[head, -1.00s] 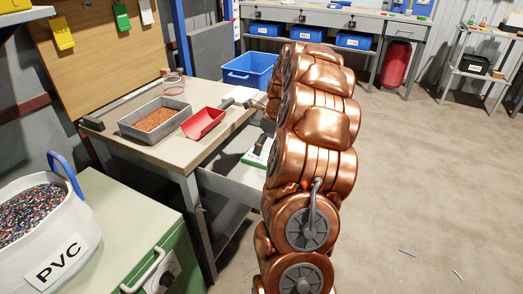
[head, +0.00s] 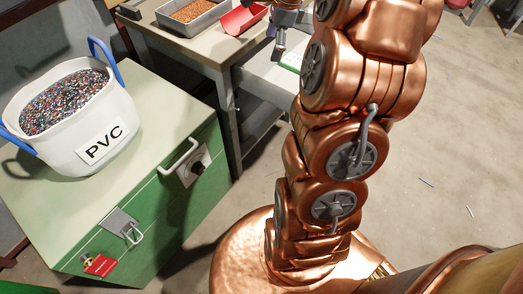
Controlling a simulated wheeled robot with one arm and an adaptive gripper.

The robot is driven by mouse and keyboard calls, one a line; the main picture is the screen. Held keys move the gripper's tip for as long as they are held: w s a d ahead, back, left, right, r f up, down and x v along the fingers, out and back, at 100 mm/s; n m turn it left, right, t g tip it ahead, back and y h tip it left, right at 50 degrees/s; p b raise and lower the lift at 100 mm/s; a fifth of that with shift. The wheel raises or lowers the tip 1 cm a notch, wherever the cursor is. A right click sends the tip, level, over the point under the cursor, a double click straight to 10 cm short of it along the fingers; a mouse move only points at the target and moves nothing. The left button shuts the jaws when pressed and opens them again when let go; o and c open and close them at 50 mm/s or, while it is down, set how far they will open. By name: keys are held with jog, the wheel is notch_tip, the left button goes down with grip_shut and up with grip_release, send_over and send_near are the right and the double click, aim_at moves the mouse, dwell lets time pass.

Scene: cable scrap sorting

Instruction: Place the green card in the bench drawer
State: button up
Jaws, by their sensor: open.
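The bench drawer (head: 262,76) is pulled open below the bench top, left of my arm. A flat green and white piece (head: 292,60) shows in it, partly hidden by my arm; it may be the green card, but I cannot tell for sure. My gripper (head: 279,48) is open, with its dark fingers pointing down over the drawer, just left of the green piece. I cannot tell whether they touch it.
The bench (head: 190,42) carries a grey tray (head: 208,22) of copper granules and a red scoop (head: 240,20). A green cabinet (head: 90,215) with a white PVC bucket (head: 58,150) stands at the left. A red tag (head: 100,265) is on the cabinet front. The floor at right is mostly clear.

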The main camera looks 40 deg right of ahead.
jog(key=s+a+f+n+g, duration=0.1)
jog(key=s+a+n, duration=0.45)
jog(key=a, duration=0.35)
jog(key=s+a+n+g, duration=0.2)
jog(key=s+a+n, duration=0.3)
jog(key=a+n, duration=0.3)
jog(key=s+a+f+n, duration=0.1)
jog(key=s+a+n, duration=0.1)
jog(key=s, duration=0.3)
jog(key=s+a+f+n+g+h, duration=0.1)
jog(key=s+a+n, duration=0.2)
jog(key=s+n, duration=0.2)
jog(key=s+a+f+n, duration=0.1)
jog(key=s+a+n, duration=0.1)
jog(key=s+n, duration=0.2)
jog(key=shift+s+a+f+g+h, duration=0.3)
jog(key=shift+s+f+h, duration=0.1)
jog(key=shift+s, duration=0.8)
notch_tip(320, 180, up, 27)
jog(key=t+p, duration=0.1)
jog(key=p, duration=2.4)
jog(key=shift+r+p, duration=0.2)
jog(key=shift+p, duration=0.2)
jog(key=shift+s+d, duration=0.1)
jog(key=shift+c, duration=0.4)
